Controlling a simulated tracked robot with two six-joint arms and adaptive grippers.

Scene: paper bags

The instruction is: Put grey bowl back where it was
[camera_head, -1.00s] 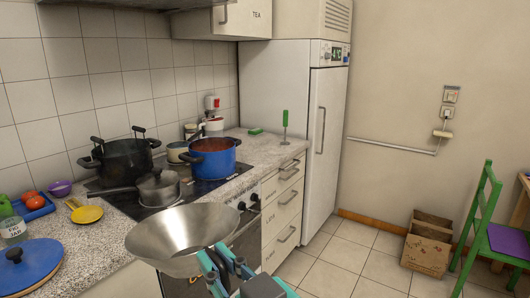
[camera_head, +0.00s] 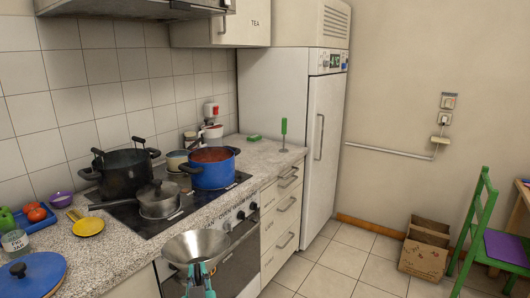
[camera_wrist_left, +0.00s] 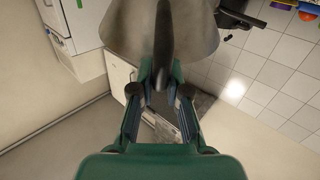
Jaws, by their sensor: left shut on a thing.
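The grey metal bowl (camera_head: 195,246) is held in front of the stove, over the counter's front edge as seen in the head view. My left gripper (camera_head: 200,272) is shut on its near rim. The bowl looks upright, open side up, and apart from the counter. In the left wrist view the bowl (camera_wrist_left: 118,25) fills the upper part, with its rim edge-on between the fingers of my left gripper (camera_wrist_left: 161,90). My right gripper is not in view.
The stove (camera_head: 125,213) holds a black pot (camera_head: 124,178), a lidded grey saucepan (camera_head: 157,198) and a blue pot (camera_head: 211,174). A blue lid (camera_head: 35,275) lies on the left counter near a yellow ladle (camera_head: 88,227). Counter right of the blue pot is mostly clear.

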